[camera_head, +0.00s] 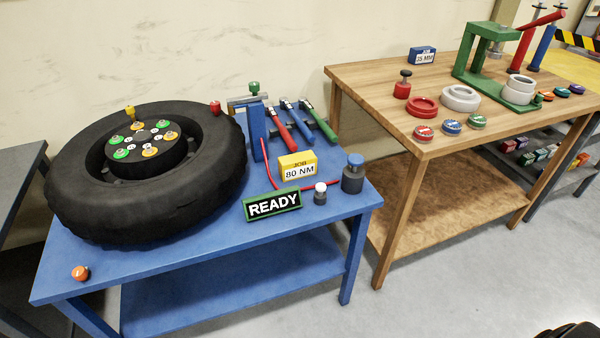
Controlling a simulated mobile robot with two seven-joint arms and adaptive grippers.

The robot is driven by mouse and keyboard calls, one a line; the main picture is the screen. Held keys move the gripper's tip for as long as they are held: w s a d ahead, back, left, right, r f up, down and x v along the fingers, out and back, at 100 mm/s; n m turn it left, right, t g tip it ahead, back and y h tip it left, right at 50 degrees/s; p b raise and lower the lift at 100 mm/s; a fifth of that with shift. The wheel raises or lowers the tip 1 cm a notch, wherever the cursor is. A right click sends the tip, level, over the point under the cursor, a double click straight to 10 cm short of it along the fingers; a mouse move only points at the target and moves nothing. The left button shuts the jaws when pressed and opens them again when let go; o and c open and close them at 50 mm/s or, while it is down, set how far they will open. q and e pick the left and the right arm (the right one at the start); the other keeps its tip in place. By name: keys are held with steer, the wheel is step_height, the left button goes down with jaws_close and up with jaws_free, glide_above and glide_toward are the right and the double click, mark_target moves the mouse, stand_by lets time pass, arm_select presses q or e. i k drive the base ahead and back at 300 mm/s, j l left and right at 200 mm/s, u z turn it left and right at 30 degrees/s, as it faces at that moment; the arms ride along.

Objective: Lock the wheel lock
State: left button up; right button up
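A large black wheel (85,205) lies flat on the blue table (185,262). Its hub (150,142) carries several green and yellow-orange pieces in a ring. An orange knob (80,273) sits at the table's front left corner. No part is labelled as the wheel lock, and I cannot tell which one it is. Neither of my grippers can be made out in this view.
Right of the wheel are a blue post (257,135), torque wrenches (290,118), an "80 NM" block (298,167), a "READY" sign (272,205) and a grey cylinder (353,175). A wooden table (385,95) with a green press (480,70) stands at right.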

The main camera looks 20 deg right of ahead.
mark_target(80, 272)
steer(key=i+l+z, duration=0.55)
steer(key=i, duration=0.3)
steer(key=k+j, duration=0.05)
steer(key=j, duration=0.05)
